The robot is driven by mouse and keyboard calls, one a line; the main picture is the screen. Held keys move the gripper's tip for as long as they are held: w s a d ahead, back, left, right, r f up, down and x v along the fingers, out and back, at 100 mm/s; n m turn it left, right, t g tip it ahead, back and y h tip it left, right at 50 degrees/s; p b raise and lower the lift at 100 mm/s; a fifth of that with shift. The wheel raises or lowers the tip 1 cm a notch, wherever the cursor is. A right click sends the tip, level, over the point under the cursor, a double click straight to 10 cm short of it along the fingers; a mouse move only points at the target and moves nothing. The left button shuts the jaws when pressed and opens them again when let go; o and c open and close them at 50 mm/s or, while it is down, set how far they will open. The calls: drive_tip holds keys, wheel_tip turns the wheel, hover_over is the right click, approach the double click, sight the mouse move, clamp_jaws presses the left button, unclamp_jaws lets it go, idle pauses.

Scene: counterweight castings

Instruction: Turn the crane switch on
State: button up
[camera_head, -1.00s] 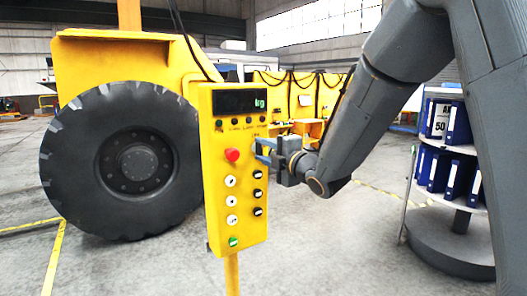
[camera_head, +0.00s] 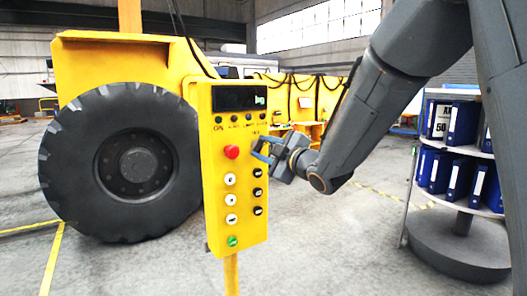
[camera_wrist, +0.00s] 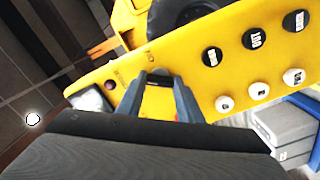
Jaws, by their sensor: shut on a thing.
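The yellow control box (camera_head: 212,190) stands on a yellow post in front of me, with a display (camera_head: 239,98) at its top. My gripper (camera_head: 262,149) is at the upper right of its face, right of the red button (camera_head: 232,152). In the wrist view my gripper (camera_wrist: 160,82) has its blue-grey fingertips against the yellow panel (camera_wrist: 210,75), shut on a small dark crane switch (camera_wrist: 159,76). The fingers hide most of the switch, so its setting cannot be read.
White buttons (camera_head: 230,199), black buttons (camera_head: 258,191) and a green button (camera_head: 233,241) lie below on the panel. A large tyre (camera_head: 120,165) stands behind left. A round shelf with blue binders (camera_head: 459,124) stands at the right. The floor between is open.

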drive_tip(key=m+p, duration=0.1)
drive_tip(key=m, duration=1)
drive_tip(key=shift+m, duration=0.3)
idle(0.4)
drive_tip(key=o, duration=1.1)
drive_tip(key=b+v, duration=0.1)
drive_tip(key=v, duration=0.6)
drive_tip(key=shift+s+d+b, duration=0.3)
drive_tip(key=shift+b, duration=0.1)
